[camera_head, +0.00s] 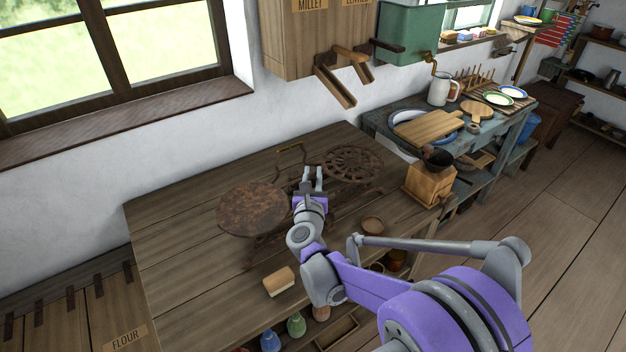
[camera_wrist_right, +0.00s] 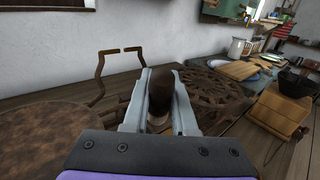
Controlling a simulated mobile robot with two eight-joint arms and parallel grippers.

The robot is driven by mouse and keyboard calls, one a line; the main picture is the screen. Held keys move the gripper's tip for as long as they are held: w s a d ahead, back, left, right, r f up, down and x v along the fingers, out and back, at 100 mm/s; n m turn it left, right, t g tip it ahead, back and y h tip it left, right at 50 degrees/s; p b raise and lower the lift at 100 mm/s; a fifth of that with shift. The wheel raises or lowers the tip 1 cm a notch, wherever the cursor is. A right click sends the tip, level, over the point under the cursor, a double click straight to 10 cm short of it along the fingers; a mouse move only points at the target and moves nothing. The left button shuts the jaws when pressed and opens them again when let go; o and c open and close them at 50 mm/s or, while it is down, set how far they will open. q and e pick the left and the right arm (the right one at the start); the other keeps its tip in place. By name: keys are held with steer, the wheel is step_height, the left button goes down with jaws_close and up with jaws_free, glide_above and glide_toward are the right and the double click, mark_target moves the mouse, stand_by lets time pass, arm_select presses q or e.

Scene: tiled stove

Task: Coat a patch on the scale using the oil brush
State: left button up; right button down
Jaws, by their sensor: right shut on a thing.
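The scale is a rusty balance on the wooden table. It has a round flat plate (camera_head: 250,208) on the left and an openwork plate (camera_head: 353,164) on the right. Both plates also show in the right wrist view, the flat one (camera_wrist_right: 50,132) at left and the openwork one (camera_wrist_right: 212,92) at right. My right gripper (camera_head: 312,174) is over the scale between the plates. In its wrist view it is shut on a dark brown piece with a paler lower part, which looks like the oil brush (camera_wrist_right: 160,92). Most of it is hidden. My left gripper is not in view.
A tan block with a pale underside (camera_head: 279,282) lies near the table's front edge. Wooden bins (camera_head: 318,40) hang on the wall behind. The table's left part is clear.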

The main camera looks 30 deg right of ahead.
mark_target(312, 172)
steer(key=shift+r+p, duration=1)
steer(key=shift+r, duration=0.7)
steer(key=shift+s+a+f+b, duration=0.1)
steer(key=shift+a+f+b, duration=0.1)
steer(key=shift+f+b, duration=0.1)
steer(key=shift+s+a+f+n+g, duration=0.15)
steer(key=shift+s+a+n+g, duration=0.1)
steer(key=shift+n+g, duration=0.15)
steer(key=shift+w+d, duration=0.1)
